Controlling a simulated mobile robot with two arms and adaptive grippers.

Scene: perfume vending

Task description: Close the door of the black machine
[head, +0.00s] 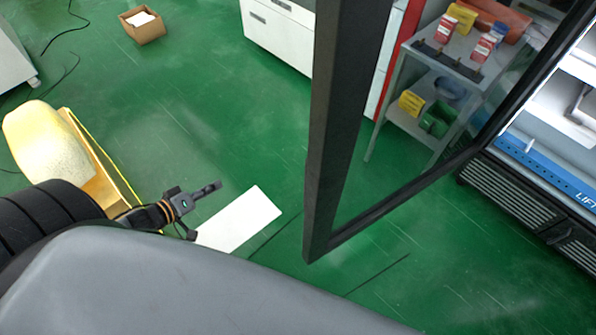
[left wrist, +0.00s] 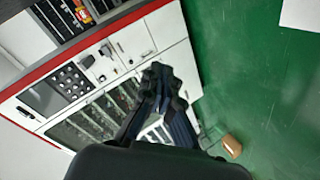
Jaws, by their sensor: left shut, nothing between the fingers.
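The black machine (head: 530,200) stands at the right edge of the head view, with a black vented lower front and a light interior. Its glass door (head: 335,110), with a thick black frame, stands wide open, swung out toward me. My left gripper (head: 216,187) is shut and empty, to the left of the door's free edge and apart from it. In the left wrist view the closed fingers (left wrist: 160,78) show in the middle, with nothing between them; the door is not identifiable there. My right gripper is not in view.
Through the glass, a grey shelf cart (head: 425,52) holds boxes and bins. A white cabinet (head: 280,30) stands behind the door. A cardboard box (head: 142,24) and a yellow object (head: 45,140) are at the left. A red-and-white machine (left wrist: 105,75) fills the wrist view's left. Green floor lies open between.

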